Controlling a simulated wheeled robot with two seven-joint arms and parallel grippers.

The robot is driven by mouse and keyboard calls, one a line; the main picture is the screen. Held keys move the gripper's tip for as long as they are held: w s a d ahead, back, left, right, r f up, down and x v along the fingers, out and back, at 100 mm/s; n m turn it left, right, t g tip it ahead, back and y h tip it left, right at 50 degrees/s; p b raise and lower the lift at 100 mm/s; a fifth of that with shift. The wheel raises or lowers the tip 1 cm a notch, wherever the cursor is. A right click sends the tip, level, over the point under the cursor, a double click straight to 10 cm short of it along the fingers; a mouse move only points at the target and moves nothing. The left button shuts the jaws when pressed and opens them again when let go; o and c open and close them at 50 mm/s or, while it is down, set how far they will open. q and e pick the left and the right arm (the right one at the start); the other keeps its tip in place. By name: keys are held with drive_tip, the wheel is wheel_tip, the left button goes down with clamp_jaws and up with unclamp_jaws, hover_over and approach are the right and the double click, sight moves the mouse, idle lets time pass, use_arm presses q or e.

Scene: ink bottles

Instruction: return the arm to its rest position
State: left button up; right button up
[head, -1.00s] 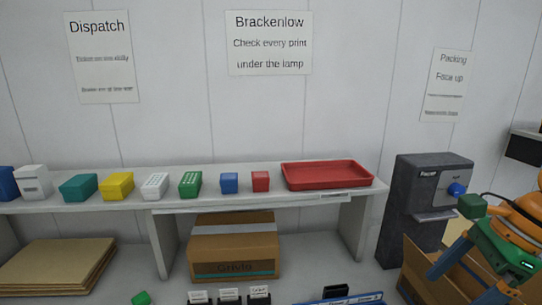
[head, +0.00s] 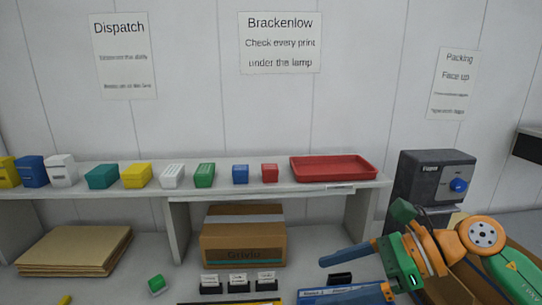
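My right gripper (head: 328,278) comes in from the right in the head view. Its two blue fingers point left and stand apart, with nothing held between them. It is in front of the shelf, below the red tray. The orange and green links of my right arm are behind it at the right edge. My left gripper and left arm are out of view.
A white shelf (head: 325,190) carries a row of coloured boxes and a red tray (head: 333,168). A cardboard box (head: 243,248) sits beneath it. A grey machine with a blue knob (head: 458,185) stands right. Small labelled black holders (head: 238,287) and a green block (head: 156,285) lie in front.

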drive_tip(key=w+a+r+m+t+y, duration=0.2)
drive_tip(key=a+r+m+t+y, duration=0.5)
drive_tip(key=m, duration=0.6)
drive_tip(key=w+d+f+m+t+h, duration=0.1)
drive_tip(key=d+f+m+t+h, duration=0.4)
drive_tip(key=f+m+h, duration=0.65)
drive_tip(key=w+d+f+m+t+h, duration=0.2)
drive_tip(key=d+f+m+h, duration=0.45)
drive_tip(key=m, duration=0.95)
drive_tip(key=s+d+f+m+g, duration=0.1)
drive_tip(key=s+f+m+g, duration=0.4)
drive_tip(key=s+f, duration=0.5)
drive_tip(key=s+d+f+m+g, duration=0.1)
drive_tip(key=s+f+m+g, duration=0.2)
drive_tip(key=s+f+g, duration=0.75)
drive_tip(key=s+f+t+b, duration=0.3)
drive_tip(key=f+b, duration=0.5)
drive_tip(key=f, duration=1.3)
drive_tip(key=s+d+f+g+b, duration=0.1)
drive_tip(key=s+f+b, duration=0.3)
drive_tip(key=s+f, duration=0.3)
drive_tip(key=s+d+f+g+b, duration=0.1)
drive_tip(key=s+f+b, duration=0.2)
drive_tip(key=f, duration=0.9)
drive_tip(key=s, duration=0.3)
drive_tip(key=shift+s+f+g+h+b, duration=0.35)
drive_tip(key=shift+s+f+h+b, duration=0.05)
